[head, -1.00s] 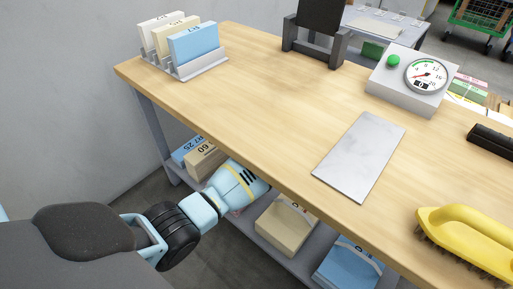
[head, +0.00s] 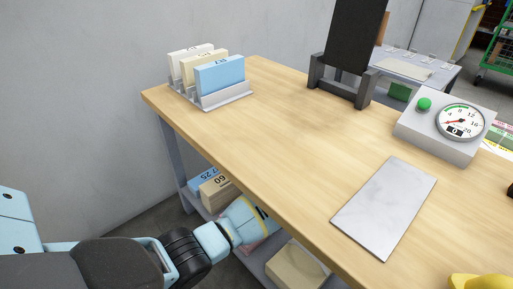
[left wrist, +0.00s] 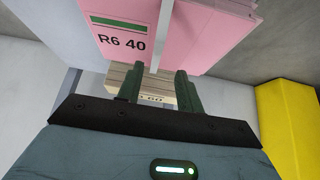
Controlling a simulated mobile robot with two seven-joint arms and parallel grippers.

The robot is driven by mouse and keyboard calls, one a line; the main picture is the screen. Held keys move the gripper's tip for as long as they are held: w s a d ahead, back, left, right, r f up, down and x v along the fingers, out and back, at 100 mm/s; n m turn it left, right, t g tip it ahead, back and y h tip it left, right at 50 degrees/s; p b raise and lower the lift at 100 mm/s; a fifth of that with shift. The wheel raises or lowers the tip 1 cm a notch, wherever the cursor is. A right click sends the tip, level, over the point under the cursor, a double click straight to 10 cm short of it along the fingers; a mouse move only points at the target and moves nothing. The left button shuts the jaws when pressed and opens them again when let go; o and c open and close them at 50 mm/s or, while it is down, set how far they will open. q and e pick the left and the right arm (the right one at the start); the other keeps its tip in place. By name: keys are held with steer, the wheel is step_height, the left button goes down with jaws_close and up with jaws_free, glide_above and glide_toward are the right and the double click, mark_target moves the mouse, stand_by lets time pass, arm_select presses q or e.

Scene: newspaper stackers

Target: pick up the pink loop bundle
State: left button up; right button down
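The pink loop bundle (left wrist: 195,35) fills the upper part of the left wrist view. It is marked "R6 40" and has a white strap across it. My left gripper (left wrist: 159,88) is open, its two dark fingers apart at the bundle's near edge. The strap's lower end shows in the gap between the fingers; I cannot tell whether they touch it. In the head view my left arm reaches down beside the lower shelf, with its fingers hidden and only a sliver of pink beside it.
A cream bundle (left wrist: 153,78) marked 60 lies beyond the fingers. A yellow object (left wrist: 285,120) stands at right. On the shelf is another cream bundle (head: 298,265). The wooden table (head: 285,150) overhangs my arm and holds a card rack (head: 228,97), metal plate (head: 385,207) and scale (head: 440,135).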

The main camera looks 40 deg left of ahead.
arm_select(q)
steer(key=b+x, duration=0.2)
steer(key=x, duration=0.2)
steer(key=shift+w+a+f+b, duration=0.15)
steer(key=shift+w+f+b, duration=0.15)
steer(key=shift+f+b, duration=0.1)
steer(key=shift+r, duration=0.1)
jaws_close()
stand_by(0.7)
steer(key=shift+w+r, duration=0.1)
steer(key=shift+r, duration=0.05)
